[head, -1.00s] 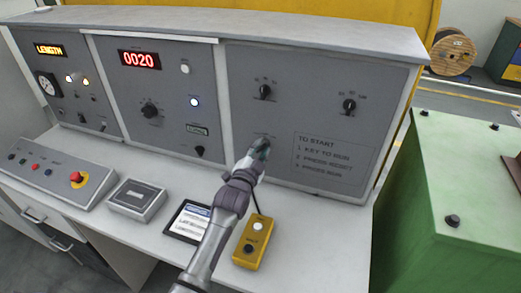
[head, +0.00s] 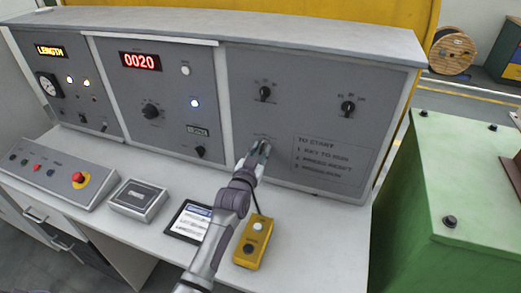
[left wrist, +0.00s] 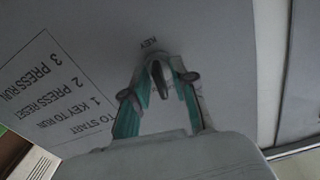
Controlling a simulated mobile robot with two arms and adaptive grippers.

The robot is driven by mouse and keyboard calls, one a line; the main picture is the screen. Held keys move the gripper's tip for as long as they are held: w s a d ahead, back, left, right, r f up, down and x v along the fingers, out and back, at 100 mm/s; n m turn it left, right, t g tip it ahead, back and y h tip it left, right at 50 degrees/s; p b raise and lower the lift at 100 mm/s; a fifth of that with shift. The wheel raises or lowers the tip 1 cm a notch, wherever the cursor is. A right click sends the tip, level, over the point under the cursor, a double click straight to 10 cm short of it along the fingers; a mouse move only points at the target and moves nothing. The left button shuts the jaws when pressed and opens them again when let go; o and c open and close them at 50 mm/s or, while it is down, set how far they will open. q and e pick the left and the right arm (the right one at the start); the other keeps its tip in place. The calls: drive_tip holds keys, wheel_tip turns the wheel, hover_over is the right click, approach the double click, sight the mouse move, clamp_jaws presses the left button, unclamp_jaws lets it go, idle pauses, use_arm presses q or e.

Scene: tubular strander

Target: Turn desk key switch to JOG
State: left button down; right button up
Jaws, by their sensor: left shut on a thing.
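The desk key switch is on the lower part of the right grey panel (head: 315,115). My left gripper (head: 259,149) reaches up to the panel and is shut on the key. In the left wrist view its fingers (left wrist: 158,86) stand on either side of the key. The gripper covers most of the switch in the head view, and its position marks are too small to read. My right gripper is not in view.
Two black selector knobs (head: 265,93) (head: 348,108) sit higher on the panel, with a start-instruction plate (head: 328,160) at right. A yellow button box (head: 253,243), a tablet (head: 190,221) and a grey box (head: 138,200) lie on the desk below. A green cabinet (head: 455,200) stands at right.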

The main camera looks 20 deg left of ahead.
use_arm(q)
drive_tip(key=shift+n, duration=0.7)
drive_tip(key=c, duration=1.3)
unclamp_jaws()
drive_tip(key=shift+s, duration=0.1)
drive_tip(key=s, duration=1.1)
drive_tip(key=shift+s+a, duration=0.15)
drive_tip(key=shift+s, duration=0.25)
